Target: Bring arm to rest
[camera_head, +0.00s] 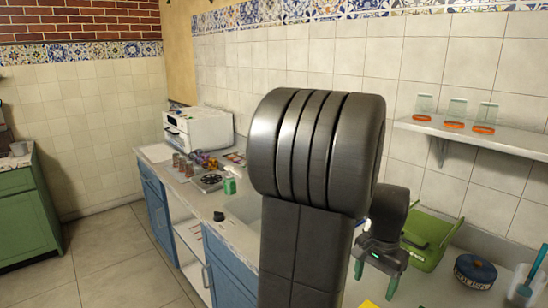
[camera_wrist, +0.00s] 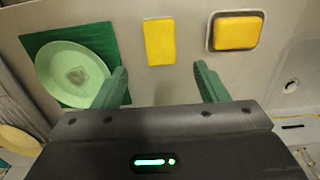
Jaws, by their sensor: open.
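My gripper (camera_head: 375,278) is at the lower right of the head view, above the counter, with its green fingers pointing down and apart. In the wrist view the gripper (camera_wrist: 162,80) is open, with nothing between its fingers. My dark arm fills the middle of the head view and hides part of the counter. Below the gripper in the wrist view lie a yellow sponge (camera_wrist: 159,42) and a second yellow block (camera_wrist: 236,31) in a dish. A pale green bowl (camera_wrist: 72,73) sits on a green mat (camera_wrist: 108,43) to the left.
A green bin (camera_head: 427,240) and a dark blue tin (camera_head: 475,271) stand right of the gripper. A wall shelf (camera_head: 480,139) holds three glasses. Along the counter stand a green can (camera_head: 229,185) and a white oven (camera_head: 198,130). Open floor (camera_head: 120,268) lies at left.

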